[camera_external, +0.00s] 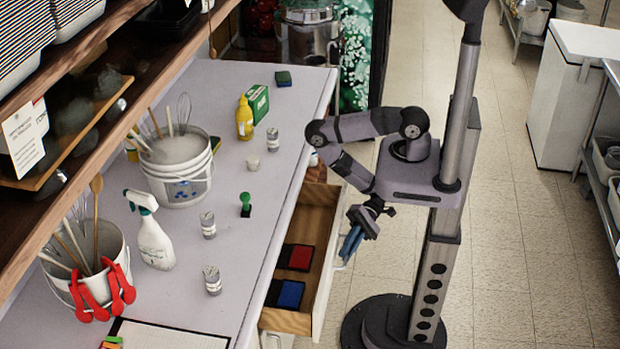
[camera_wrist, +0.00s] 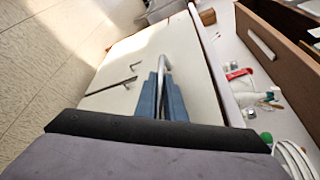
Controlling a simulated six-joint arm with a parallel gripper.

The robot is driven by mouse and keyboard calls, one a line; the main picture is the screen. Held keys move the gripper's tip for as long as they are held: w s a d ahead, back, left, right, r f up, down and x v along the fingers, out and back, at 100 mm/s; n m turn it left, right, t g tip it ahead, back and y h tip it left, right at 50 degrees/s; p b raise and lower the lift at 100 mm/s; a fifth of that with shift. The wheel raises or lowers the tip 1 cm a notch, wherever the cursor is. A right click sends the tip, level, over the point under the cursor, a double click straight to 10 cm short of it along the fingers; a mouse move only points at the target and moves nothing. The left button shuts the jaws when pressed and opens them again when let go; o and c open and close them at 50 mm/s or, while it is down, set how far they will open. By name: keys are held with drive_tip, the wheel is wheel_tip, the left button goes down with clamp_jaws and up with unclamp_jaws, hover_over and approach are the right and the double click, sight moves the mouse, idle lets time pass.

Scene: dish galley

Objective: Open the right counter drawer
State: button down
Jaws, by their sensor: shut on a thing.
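The counter drawer (camera_external: 313,228) is pulled out from the counter, with its wooden inside showing in the external view. A red pad (camera_external: 296,257) and a blue pad (camera_external: 285,294) lie in it. My gripper (camera_external: 350,244) is at the outer side of the drawer's pale front. In the wrist view, my gripper's blue fingers (camera_wrist: 160,100) are closed around a grey bar handle (camera_wrist: 166,68), which stands out from a pale front. The fingers hide the lower part of the handle.
The counter (camera_external: 235,185) holds a spray bottle (camera_external: 151,232), a white bucket of utensils (camera_external: 180,168), jars and a yellow bottle (camera_external: 244,119). The tiled floor (camera_external: 505,235) right of my base is clear. More handles (camera_wrist: 125,80) show on the pale fronts in the wrist view.

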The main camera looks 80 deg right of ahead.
drive_tip(key=s, duration=0.3)
drive_tip(key=shift+s, duration=0.3)
drive_tip(key=c, duration=2.1)
unclamp_jaws()
wheel_tip(320, 180, up, 10)
drive_tip(key=p, duration=0.8)
